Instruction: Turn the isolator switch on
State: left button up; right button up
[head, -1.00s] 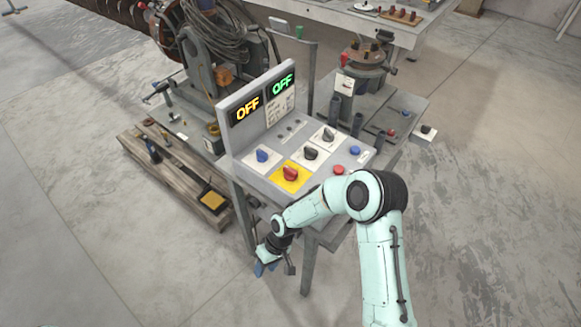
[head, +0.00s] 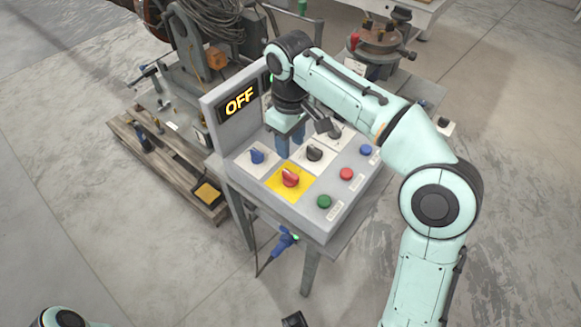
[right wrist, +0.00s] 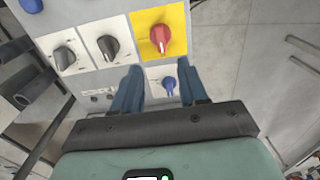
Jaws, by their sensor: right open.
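The red rotary knob (head: 289,178) sits on a yellow plate (head: 272,189) at the front of the sloping control panel; I take it to be the isolator switch. It also shows in the right wrist view (right wrist: 160,38). The amber display (head: 240,101) reads OFF; the other display is mostly hidden behind my arm. My right gripper (head: 290,142) is over the panel, pointing down, behind the red knob. In the right wrist view its open blue fingers (right wrist: 157,88) are either side of a blue knob (right wrist: 168,86), with nothing gripped. Contact with the panel cannot be told.
Green (head: 324,201), red (head: 346,174) and blue (head: 366,150) buttons line the panel's right side. A wooden pallet (head: 165,170) lies left. A blue plug (head: 285,239) hangs below the panel.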

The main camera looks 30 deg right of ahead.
aim_at(290, 174)
notch_tip(290, 174, down, 11)
jog(key=shift+b, duration=1.25)
grip_shut()
